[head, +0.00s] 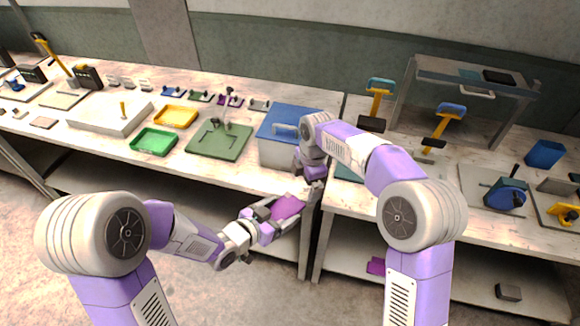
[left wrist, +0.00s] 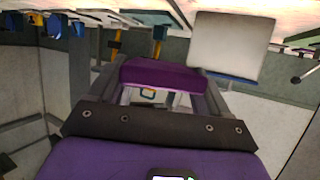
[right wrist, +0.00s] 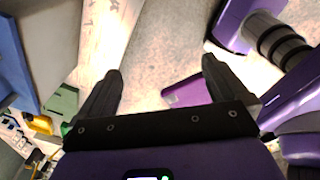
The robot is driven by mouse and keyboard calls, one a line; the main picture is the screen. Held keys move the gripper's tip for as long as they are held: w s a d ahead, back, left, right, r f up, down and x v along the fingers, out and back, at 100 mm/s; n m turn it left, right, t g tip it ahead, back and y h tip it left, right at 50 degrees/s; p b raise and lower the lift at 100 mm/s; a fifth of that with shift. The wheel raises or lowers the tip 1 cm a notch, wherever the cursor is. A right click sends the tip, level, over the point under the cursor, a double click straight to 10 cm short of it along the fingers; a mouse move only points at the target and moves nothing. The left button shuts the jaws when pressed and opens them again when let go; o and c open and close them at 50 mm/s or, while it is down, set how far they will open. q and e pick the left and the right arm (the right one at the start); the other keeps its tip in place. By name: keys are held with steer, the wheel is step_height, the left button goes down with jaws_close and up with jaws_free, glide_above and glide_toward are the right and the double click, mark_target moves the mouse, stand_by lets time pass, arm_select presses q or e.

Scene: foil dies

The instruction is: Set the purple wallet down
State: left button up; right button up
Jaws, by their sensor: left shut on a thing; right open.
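The purple wallet (head: 289,206) is in my left gripper (head: 277,211), held in the air by the bench's front edge in the head view. In the left wrist view the wallet (left wrist: 165,76) spans the space between the two fingers. My right gripper (head: 314,181) hangs close to the wallet, at the bench's front edge near the blue-lidded box; its fingers are partly hidden by the arm. In the right wrist view the right gripper (right wrist: 158,85) is open with nothing between its fingertips. A purple piece (right wrist: 187,91) shows beyond them; I cannot tell whether it is the wallet.
A blue-lidded grey box (head: 279,151) stands near the bench's right end. Left of it are a green board (head: 205,147), a green tray (head: 153,141) and a yellow tray (head: 176,116). The front strip of bench is clear. Another purple thing (head: 376,265) lies on the lower shelf.

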mark_target(290, 200)
steer(key=s+a+r+n+h, duration=0.1)
steer(key=s+a+r+n, duration=0.15)
steer(key=r, duration=0.25)
steer(key=s+a+r+n, duration=0.2)
steer(key=r+n, duration=0.1)
steer(key=r, duration=0.3)
steer(key=f, duration=1.2)
steer(key=shift+w+d+f, duration=0.1)
steer(key=shift+d+f, duration=0.05)
steer(key=shift+d, duration=0.05)
steer(key=c, duration=0.9)
arm_select(q)
steer(key=o, duration=0.7)
steer(key=shift+d, duration=0.1)
arm_select(e)
steer(key=shift+a, duration=0.1)
steer(key=shift+c, duration=1.3)
arm_select(q)
steer(key=o, duration=0.3)
